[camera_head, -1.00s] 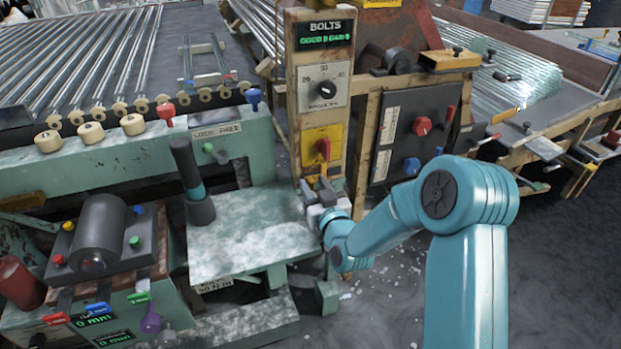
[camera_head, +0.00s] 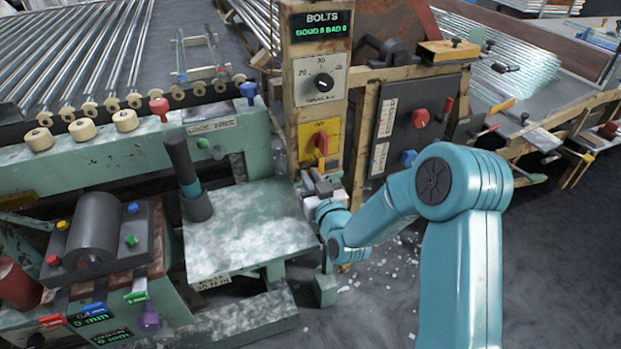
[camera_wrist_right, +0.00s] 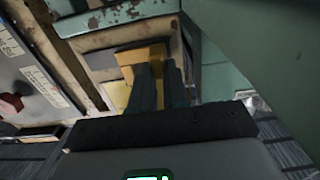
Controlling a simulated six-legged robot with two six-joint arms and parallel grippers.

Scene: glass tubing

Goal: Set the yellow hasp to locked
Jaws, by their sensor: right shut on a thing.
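My right gripper (camera_head: 317,183) is at the foot of the wooden post, just below the yellow panel with the red knob (camera_head: 320,143). In the right wrist view, its two dark fingers (camera_wrist_right: 160,85) are close together on a yellow piece (camera_wrist_right: 147,54), which looks like the yellow hasp. The fingers cover much of it, and I cannot read whether it is locked. My left gripper is not in view.
A pale green table (camera_head: 250,235) stands left of the gripper. A dark upright cylinder (camera_head: 180,165) rises at its left side. A dark panel with red and blue knobs (camera_head: 400,130) is to the right. The floor at lower right is free apart from glass bits.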

